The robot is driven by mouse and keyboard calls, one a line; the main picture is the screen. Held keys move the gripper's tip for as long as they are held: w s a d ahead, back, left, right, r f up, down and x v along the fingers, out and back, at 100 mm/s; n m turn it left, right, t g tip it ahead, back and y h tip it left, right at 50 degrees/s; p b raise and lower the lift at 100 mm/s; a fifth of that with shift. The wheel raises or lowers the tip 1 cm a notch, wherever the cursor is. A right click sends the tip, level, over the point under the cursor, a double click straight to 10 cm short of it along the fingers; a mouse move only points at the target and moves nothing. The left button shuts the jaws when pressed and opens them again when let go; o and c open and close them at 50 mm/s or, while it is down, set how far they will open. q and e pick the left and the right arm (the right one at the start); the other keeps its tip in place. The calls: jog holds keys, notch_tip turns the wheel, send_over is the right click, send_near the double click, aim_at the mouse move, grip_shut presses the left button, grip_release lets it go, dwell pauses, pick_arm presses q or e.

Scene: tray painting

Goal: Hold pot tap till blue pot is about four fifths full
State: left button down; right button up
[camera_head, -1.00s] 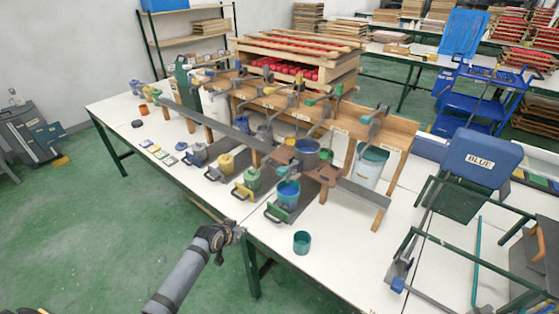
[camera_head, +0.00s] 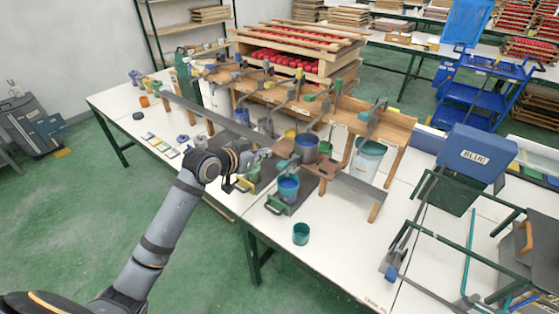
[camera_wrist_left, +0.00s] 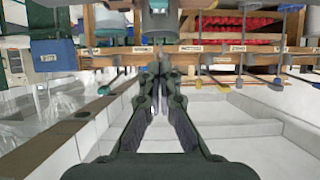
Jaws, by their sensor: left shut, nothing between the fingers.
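A grey-blue pot (camera_head: 306,148) with dark blue inside stands on a brown holder at the wooden rack. A blue-green pot (camera_head: 287,190) with blue inside stands in front of it, in a dark tray; its exact level is hard to read. Several tap levers with coloured ends, one a grey tap (camera_head: 372,117), line the rack. My left gripper (camera_head: 264,154) is shut and empty, left of the grey-blue pot and apart from it. In the left wrist view its fingers (camera_wrist_left: 158,68) meet below a grey cylinder (camera_wrist_left: 160,22). My right gripper is out of view.
The wooden rack (camera_head: 400,125) runs along the white table (camera_head: 345,245). A small teal cup (camera_head: 301,234) stands near the front edge. A long grey rail (camera_head: 355,190) crosses before the rack. A blue box (camera_head: 477,153) marked BLUE stands at right.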

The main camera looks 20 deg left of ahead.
pick_arm(q)
jog(key=p, duration=0.3)
send_over(280, 165)
jog(key=f, duration=0.2)
jog(key=w+f, duration=0.1)
jog(key=f, duration=0.1)
jog(key=shift+d+f, duration=0.1)
jog(key=shift+d, duration=0.15)
jog(key=f, duration=0.1)
jog(key=s+f, duration=0.1)
jog(key=shift+a+f, duration=0.2)
jog(key=shift+f, duration=0.15)
jog(key=shift+s+a+f, duration=0.15)
jog(key=shift+f, duration=0.5)
